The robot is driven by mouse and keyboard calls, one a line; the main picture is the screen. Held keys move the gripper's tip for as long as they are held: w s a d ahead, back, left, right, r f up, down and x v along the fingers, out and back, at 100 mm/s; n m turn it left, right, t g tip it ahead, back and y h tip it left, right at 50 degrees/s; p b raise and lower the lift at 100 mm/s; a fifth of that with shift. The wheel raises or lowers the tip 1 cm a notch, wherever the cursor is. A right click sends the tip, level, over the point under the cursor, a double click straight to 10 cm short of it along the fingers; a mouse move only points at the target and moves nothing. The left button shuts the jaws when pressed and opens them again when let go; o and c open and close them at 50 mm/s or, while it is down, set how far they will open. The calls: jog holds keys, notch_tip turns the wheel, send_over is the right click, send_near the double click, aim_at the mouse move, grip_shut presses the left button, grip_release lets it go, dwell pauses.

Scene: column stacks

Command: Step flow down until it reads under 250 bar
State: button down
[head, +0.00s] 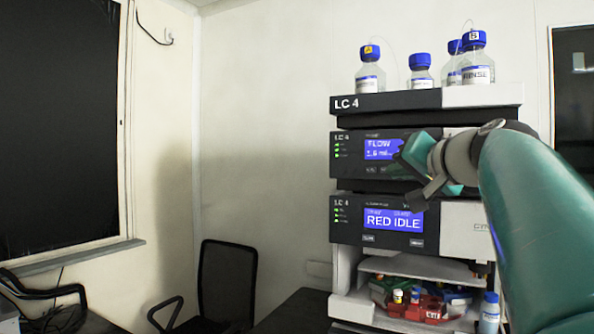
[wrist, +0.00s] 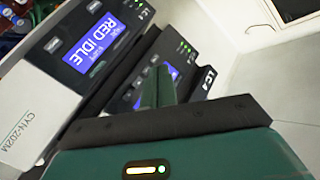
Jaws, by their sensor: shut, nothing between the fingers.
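The LC 4 flow module (head: 346,146) is in the stack's upper middle in the head view. Its blue display (head: 378,149) reads FLOW and about 1.6 ml; its right end is behind my arm. In the wrist view the display (wrist: 172,71) shows only partly beside the finger. I can read no bar value. My gripper (head: 414,158) is shut and empty, in front of the flow module's right part. It also shows in the wrist view (wrist: 162,85), its finger overlapping that panel; contact cannot be told. The buttons under the display are too small to read.
Below is a second module whose display (head: 394,220) reads RED IDLE. Blue-capped bottles (head: 370,72) stand on the stack's top. A lower shelf holds a red vial tray (head: 428,310); a bottle (head: 490,312) stands beside it. A black chair (head: 227,282) is left.

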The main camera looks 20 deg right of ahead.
jog(key=w+d, duration=0.5)
jog(key=d, duration=0.2)
jog(key=shift+w+f, duration=0.15)
jog(key=shift+w, duration=0.25)
jog(key=shift+w+d, duration=0.1)
dwell(1.9)
jog(key=shift+w+d, duration=0.2)
jog(key=shift+w+d, duration=0.25)
jog(key=shift+d, duration=0.1)
dwell(0.8)
jog(key=shift+s+a, duration=0.5)
jog(key=shift+a, duration=0.15)
jog(key=shift+s+a, duration=0.1)
jog(key=shift+a, duration=0.05)
